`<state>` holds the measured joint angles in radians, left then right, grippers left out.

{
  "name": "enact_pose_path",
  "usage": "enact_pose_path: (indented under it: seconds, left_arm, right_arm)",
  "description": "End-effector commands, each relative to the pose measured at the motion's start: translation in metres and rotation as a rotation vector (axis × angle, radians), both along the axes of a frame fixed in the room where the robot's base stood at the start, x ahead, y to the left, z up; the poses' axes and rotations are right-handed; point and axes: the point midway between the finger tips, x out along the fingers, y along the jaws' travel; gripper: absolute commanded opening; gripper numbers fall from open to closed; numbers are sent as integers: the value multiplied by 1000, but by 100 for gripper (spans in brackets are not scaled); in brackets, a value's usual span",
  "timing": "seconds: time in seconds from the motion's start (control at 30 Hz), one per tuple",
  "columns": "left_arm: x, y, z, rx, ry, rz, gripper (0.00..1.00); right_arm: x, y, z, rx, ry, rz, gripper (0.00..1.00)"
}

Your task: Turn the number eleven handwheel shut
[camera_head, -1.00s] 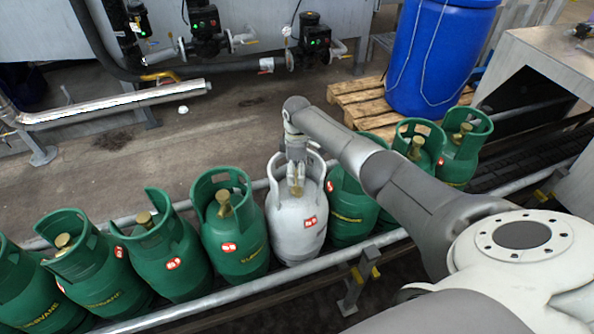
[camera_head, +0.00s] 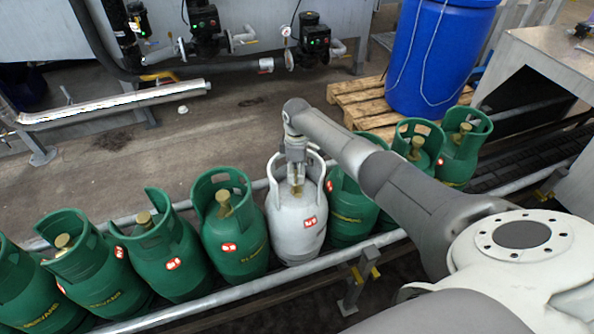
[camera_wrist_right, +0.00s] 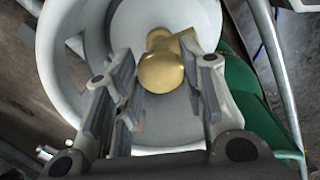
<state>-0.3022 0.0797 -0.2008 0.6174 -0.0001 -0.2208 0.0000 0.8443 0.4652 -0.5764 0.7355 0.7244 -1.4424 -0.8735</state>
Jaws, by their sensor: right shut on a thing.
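A white gas cylinder (camera_head: 297,228) stands upright in a row of green ones, with a red and white label too small to read. Its brass handwheel (camera_wrist_right: 161,72) sits inside the collar, between the fingers of my right gripper (camera_wrist_right: 165,88) in the wrist view. In the head view my right gripper (camera_head: 297,178) reaches down into the white collar and is shut on the handwheel, hiding part of it. My left gripper is not in view.
Green cylinders stand close on both sides, such as one at the left (camera_head: 233,240) and one at the right (camera_head: 350,212). A metal rail (camera_head: 225,298) runs along their front. A blue drum (camera_head: 437,60) stands on a wooden pallet (camera_head: 358,103) behind.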

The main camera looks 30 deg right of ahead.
Motion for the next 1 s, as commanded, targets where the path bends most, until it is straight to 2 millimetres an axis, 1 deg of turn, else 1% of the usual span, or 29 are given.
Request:
enact_pose_path:
  seconds: [0.27,0.6,1.0]
  left_arm:
    - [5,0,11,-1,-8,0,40]
    - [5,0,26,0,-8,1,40]
    - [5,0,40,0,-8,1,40]
  right_arm:
    - [0,1,2,3,0,-143,14]
    - [0,2,2,3,0,-455,14]
    - [0,3,2,2,0,-835,14]
